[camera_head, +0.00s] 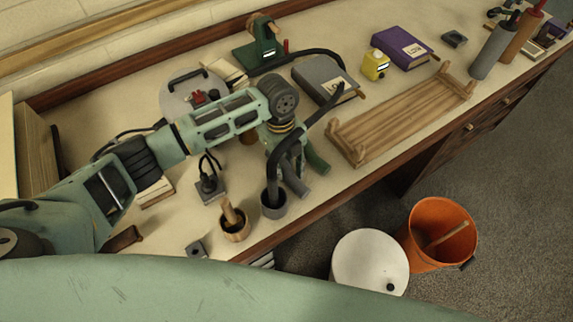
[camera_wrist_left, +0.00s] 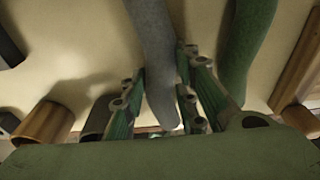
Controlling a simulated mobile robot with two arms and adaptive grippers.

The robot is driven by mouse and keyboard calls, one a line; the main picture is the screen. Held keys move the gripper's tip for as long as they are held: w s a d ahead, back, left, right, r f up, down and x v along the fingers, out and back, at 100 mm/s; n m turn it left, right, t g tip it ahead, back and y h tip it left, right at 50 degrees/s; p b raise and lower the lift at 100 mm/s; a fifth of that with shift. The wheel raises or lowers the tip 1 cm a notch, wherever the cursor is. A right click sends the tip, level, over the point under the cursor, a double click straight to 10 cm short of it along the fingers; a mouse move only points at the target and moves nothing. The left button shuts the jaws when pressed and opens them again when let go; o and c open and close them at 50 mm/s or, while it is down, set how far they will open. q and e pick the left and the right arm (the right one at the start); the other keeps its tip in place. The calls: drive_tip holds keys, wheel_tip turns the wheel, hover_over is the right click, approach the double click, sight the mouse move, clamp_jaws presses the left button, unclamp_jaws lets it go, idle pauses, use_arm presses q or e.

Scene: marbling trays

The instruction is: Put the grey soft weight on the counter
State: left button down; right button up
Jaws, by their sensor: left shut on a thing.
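The grey soft weight (camera_wrist_left: 152,45) is a long grey roll between the fingers of my left gripper (camera_wrist_left: 160,112) in the left wrist view. The gripper is shut on it. In the head view the end of the grey weight (camera_head: 295,181) shows below my left gripper (camera_head: 283,150), close to the front of the counter (camera_head: 345,195). The fingers are partly hidden there by my wrist and a dark curved neck. I cannot tell whether the weight touches the counter. A green soft weight (camera_wrist_left: 247,45) lies beside it; its end also shows in the head view (camera_head: 317,163).
A dark cup (camera_head: 273,207) and a wooden cup (camera_head: 235,230) stand near the front edge. A wooden rack (camera_head: 400,118), a grey book (camera_head: 322,76) and a yellow bottle (camera_head: 375,66) are to the right. An orange bucket (camera_head: 425,212) and white bin (camera_head: 368,258) stand below.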

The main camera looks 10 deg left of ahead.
sight(283, 163)
use_arm(q)
drive_tip(key=shift+f, duration=0.15)
drive_tip(key=c, duration=1.4)
unclamp_jaws()
drive_tip(key=r, duration=0.8)
drive_tip(key=w+a+r+b, duration=0.1)
drive_tip(key=r, duration=0.3)
drive_tip(key=shift+w+a+r, duration=0.1)
